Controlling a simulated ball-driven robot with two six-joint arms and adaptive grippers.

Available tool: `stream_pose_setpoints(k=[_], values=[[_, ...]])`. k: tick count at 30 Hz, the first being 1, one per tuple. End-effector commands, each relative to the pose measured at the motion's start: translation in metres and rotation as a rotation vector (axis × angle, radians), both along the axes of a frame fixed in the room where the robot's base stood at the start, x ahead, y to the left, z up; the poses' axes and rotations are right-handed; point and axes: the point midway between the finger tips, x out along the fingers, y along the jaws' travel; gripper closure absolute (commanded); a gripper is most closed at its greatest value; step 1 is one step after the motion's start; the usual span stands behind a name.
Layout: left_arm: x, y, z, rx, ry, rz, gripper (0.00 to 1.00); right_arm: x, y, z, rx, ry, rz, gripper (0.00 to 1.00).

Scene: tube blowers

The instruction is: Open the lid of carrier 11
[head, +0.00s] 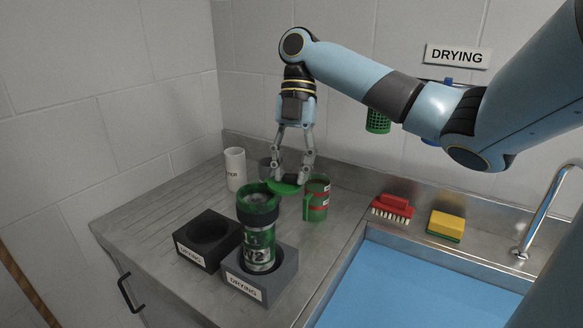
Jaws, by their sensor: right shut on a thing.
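A green and clear carrier (259,238) stands upright in the grey block (285,275) labelled DRYING. It has a dark ring near its top, and its number is hard to read. A flat green lid (284,188) is beyond the carrier's top, at its upper right. My right gripper (290,180) reaches down from above with its fingers at this lid and is shut on it. I cannot tell whether the lid is still joined to the carrier. My left gripper is out of view.
A dark block (190,257) with an empty round hole stands left of the carrier. A green container with red bands (317,198) is close right of my gripper. A white cylinder (235,169) stands behind. A red brush (392,207), yellow sponge (446,225) and blue sink (410,285) are at right.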

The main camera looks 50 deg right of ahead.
Motion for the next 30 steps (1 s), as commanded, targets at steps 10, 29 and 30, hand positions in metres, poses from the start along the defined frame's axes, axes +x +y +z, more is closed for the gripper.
stream_pose_setpoints(k=[10, 29, 30], values=[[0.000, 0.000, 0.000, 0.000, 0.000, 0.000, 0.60, 0.000, 0.000, -0.001, -0.001, 0.001, -0.001, 0.48], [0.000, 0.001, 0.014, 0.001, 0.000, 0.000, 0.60, -0.008, 0.017, 0.003, -0.004, 0.004, -0.364, 0.48], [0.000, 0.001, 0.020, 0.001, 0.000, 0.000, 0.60, -0.009, 0.020, 0.005, -0.002, 0.003, -0.428, 0.48]])
